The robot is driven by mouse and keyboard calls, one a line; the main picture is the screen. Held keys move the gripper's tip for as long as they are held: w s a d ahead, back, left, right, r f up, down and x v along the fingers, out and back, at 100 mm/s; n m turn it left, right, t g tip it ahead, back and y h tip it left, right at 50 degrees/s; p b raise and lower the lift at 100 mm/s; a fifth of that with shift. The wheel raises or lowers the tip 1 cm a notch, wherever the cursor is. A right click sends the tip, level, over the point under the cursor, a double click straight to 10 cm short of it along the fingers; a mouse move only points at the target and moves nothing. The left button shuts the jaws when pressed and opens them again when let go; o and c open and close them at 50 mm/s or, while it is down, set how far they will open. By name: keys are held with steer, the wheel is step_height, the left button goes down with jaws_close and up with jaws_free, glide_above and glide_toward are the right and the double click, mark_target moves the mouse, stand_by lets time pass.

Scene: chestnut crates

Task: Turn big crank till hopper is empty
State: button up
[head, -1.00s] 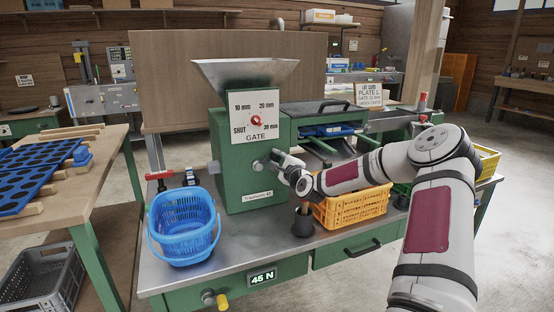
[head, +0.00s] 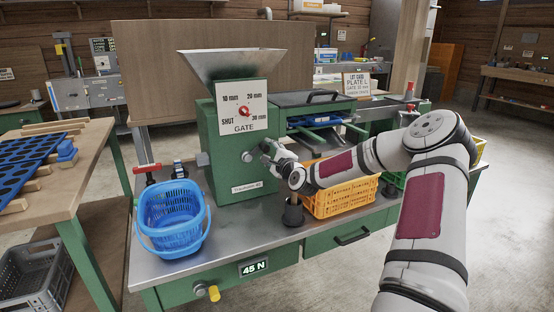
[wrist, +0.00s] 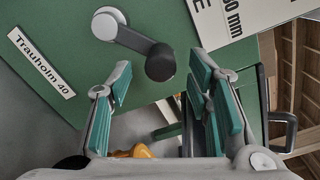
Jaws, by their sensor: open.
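The green machine (head: 222,178) on the bench carries a metal hopper (head: 230,68) on top; its contents are hidden from this angle. A crank (wrist: 135,40) with a silver hub and a dark round knob (wrist: 160,62) is on the machine's front face in the wrist view. My gripper (head: 268,152) is at that face, below the gate dial (head: 243,108). In the wrist view my gripper (wrist: 163,85) is open, its green-padded fingers spread to either side of the knob. Nothing is gripped, and I cannot tell if a finger touches the knob.
A blue basket (head: 172,222) stands left of the machine and an orange crate (head: 340,200) right of it. A dark cup-like holder (head: 292,217) stands on the bench near my forearm. A smaller yellow-knobbed crank (head: 212,293) juts from the bench front, beside a "45 N" display (head: 254,267).

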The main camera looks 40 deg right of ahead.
steer(key=v, duration=1)
